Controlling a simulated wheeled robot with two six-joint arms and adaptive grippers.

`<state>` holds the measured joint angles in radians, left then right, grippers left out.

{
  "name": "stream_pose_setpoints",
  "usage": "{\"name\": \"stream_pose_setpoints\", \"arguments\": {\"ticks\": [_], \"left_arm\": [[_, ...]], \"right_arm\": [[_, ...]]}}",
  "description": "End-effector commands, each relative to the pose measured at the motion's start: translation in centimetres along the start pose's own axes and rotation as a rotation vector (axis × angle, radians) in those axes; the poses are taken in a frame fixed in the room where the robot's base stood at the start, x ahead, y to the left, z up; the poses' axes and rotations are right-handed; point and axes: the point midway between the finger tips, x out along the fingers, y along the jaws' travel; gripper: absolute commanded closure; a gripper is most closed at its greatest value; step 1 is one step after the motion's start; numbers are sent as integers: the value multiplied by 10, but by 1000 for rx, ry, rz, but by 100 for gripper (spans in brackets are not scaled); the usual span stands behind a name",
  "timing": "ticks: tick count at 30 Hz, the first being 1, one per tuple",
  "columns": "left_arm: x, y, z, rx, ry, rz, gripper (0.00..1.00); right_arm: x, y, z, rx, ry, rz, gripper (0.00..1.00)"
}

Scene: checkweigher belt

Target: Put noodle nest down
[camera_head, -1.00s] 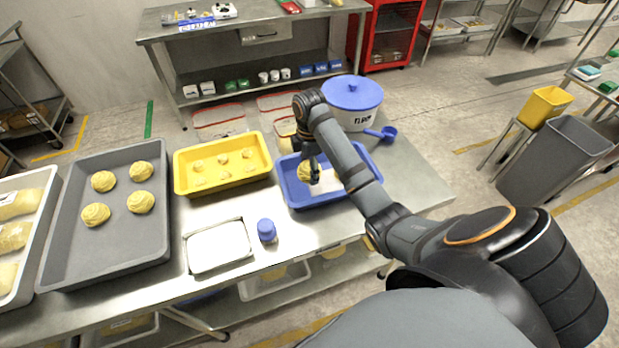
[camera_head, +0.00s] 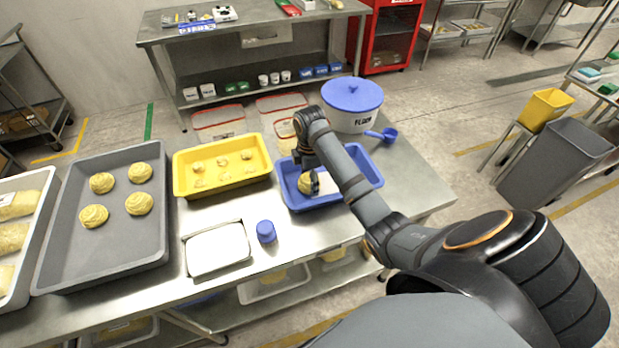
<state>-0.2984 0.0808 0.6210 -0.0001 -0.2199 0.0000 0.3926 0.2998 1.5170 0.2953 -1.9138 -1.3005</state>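A noodle nest (camera_head: 305,183), yellow and round, is at my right gripper (camera_head: 312,180), inside the blue tray (camera_head: 345,196) at its left part. The gripper points down, and its fingers partly cover the nest. The fingertips are small and overlap the nest, so I cannot tell if they grip it or are open around it. The nest is low in the tray; whether it touches the tray floor is unclear. Several other nests, such as one nest (camera_head: 139,203), lie in the grey tray (camera_head: 62,262) at the left. My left gripper is not in view.
A yellow tray (camera_head: 222,187) with several small pieces stands left of the blue tray. A white-walled flour tub (camera_head: 352,112) with a blue lid and a blue scoop (camera_head: 388,134) are behind it. A metal plate (camera_head: 217,250) and blue-capped jar (camera_head: 266,232) stand in front.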

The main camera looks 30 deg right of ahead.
Motion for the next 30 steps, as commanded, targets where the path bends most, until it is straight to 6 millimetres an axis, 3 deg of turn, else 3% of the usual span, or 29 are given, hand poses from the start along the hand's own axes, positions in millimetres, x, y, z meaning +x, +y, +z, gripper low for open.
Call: {"name": "stream_pose_setpoints", "arguments": {"ticks": [3,17,23,30], "left_arm": [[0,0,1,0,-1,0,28],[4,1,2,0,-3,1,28],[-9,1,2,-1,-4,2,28],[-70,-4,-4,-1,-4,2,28]], "right_arm": [[0,0,0,0,0,0,8],[-8,1,0,0,0,4,8],[-47,1,0,1,-1,5,8],[-108,0,0,1,0,0,8]]}}
